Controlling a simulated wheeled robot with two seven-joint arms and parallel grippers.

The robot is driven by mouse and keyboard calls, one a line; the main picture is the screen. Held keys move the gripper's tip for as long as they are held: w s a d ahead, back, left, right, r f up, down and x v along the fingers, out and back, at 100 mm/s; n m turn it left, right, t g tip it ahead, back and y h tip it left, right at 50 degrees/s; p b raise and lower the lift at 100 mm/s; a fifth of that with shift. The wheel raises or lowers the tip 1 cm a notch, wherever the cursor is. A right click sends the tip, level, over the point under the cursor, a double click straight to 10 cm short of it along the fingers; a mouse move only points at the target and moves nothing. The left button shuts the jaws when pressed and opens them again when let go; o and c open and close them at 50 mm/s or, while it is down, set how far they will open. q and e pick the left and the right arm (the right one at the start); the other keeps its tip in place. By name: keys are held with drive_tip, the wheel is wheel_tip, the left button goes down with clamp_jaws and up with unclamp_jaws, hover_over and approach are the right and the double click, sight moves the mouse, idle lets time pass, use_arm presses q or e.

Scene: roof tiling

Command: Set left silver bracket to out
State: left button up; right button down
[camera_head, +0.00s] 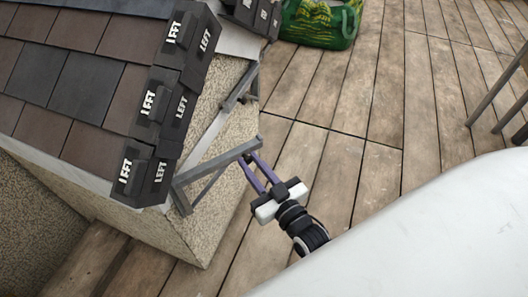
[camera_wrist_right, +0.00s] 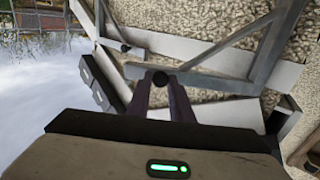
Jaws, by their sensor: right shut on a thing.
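A silver bracket (camera_head: 216,164) is mounted on the side wall below the tiles marked LEFT. Its bar sticks out from the wall to the right, with a diagonal brace under it. A second silver bracket (camera_head: 238,92) sits farther back on the same wall, its bar running along the wall. My right gripper (camera_head: 252,158) is shut on the outer end of the nearer bracket's bar. My left gripper is out of view.
The roof with brown and dark tiles (camera_head: 75,78) rises on the left above a rough stone wall (camera_head: 210,225). A green bag (camera_head: 318,22) stands on the wooden deck (camera_head: 350,95) at the back. Grey legs (camera_head: 497,92) stand at the right. The middle deck is clear.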

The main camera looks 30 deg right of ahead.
drive_tip(key=shift+s+a+h, duration=0.15)
drive_tip(key=shift+s+h, duration=0.15)
drive_tip(key=c, duration=1.6)
unclamp_jaws()
drive_tip(key=s+p, duration=0.1)
drive_tip(key=s, duration=0.9)
drive_tip(key=shift+s, duration=0.15)
